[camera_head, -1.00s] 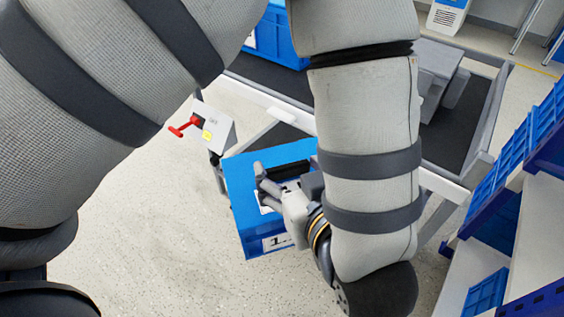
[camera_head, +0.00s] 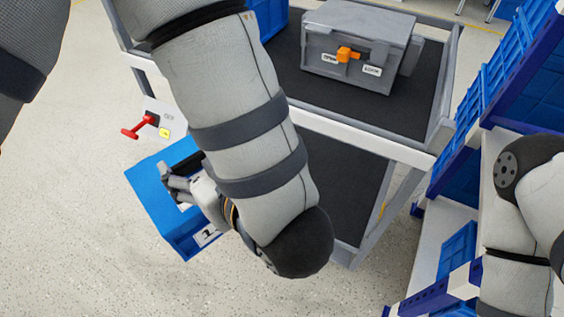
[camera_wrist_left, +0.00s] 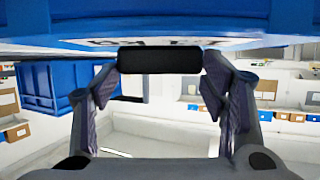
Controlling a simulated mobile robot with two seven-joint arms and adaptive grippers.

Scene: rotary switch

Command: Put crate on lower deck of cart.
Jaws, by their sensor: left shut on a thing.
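The blue crate (camera_head: 150,190) is off the deck at the near left side of the cart (camera_head: 370,145), with its numbered label facing the front. My left gripper (camera_head: 177,178) is shut on the crate's black handle, which shows between the fingers in the left wrist view (camera_wrist_left: 160,60). The crate's blue underside or wall (camera_wrist_left: 160,20) fills the top of that view. The cart's dark lower deck (camera_head: 350,190) looks bare where it shows; my left arm hides part of it. My right gripper is out of view; only part of my right arm shows at the right.
A grey box with an orange switch (camera_head: 345,53) and another blue crate (camera_head: 270,18) stand on the upper deck (camera_head: 415,100). A grey-white box with a red handle (camera_head: 150,120) is at the cart's left end. A shelf with blue bins (camera_head: 455,250) stands right. Floor is clear at left.

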